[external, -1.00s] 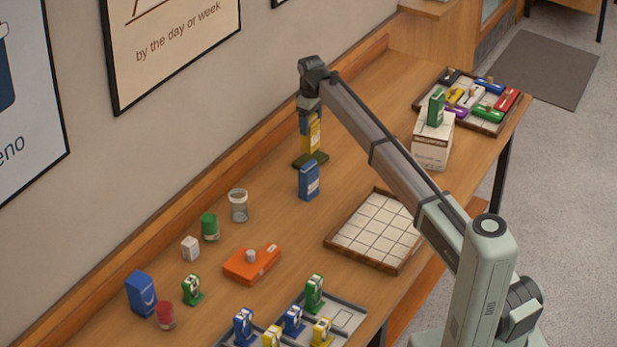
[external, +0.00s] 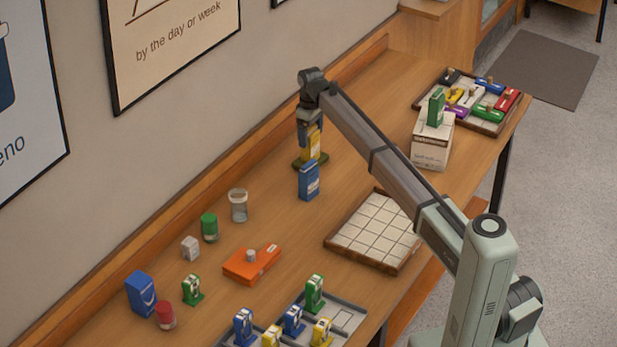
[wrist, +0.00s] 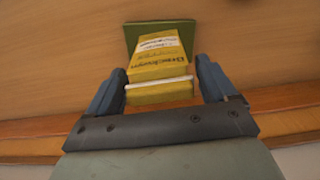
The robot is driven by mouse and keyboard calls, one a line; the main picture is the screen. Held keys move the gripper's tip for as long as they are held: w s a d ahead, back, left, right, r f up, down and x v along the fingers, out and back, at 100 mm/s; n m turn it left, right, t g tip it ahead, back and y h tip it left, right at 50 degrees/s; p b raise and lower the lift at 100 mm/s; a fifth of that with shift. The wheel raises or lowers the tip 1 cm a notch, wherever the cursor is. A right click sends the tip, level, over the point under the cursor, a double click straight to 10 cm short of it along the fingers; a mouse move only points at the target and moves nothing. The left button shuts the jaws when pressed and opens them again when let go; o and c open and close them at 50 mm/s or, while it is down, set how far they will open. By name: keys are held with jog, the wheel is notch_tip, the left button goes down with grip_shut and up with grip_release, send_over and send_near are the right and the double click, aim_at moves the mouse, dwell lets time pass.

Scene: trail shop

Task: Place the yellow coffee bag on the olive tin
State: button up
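The yellow coffee bag (external: 313,145) is upright between the fingers of my gripper (external: 310,128). In the wrist view the fingers (wrist: 163,85) lie along both sides of the bag (wrist: 160,68), and the gripper looks shut on it. The olive tin (external: 298,163) is low and dark green on the table, directly under the bag. Part of the tin (wrist: 140,32) shows beyond the bag in the wrist view. The bag's base is at the tin's top; I cannot tell whether it bears on it.
A blue bag (external: 309,182) stands close in front of the tin. A glass jar (external: 238,206) and a tiled tray (external: 347,242) are nearby. A white box (external: 431,150) with a green bag (external: 436,108) on it stands to the right. The table behind the tin is bare up to the wall.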

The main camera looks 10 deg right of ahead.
jog(key=shift+o, duration=0.6)
notch_tip(320, 180, up, 12)
jog(key=shift+r, duration=0.15)
dwell(0.5)
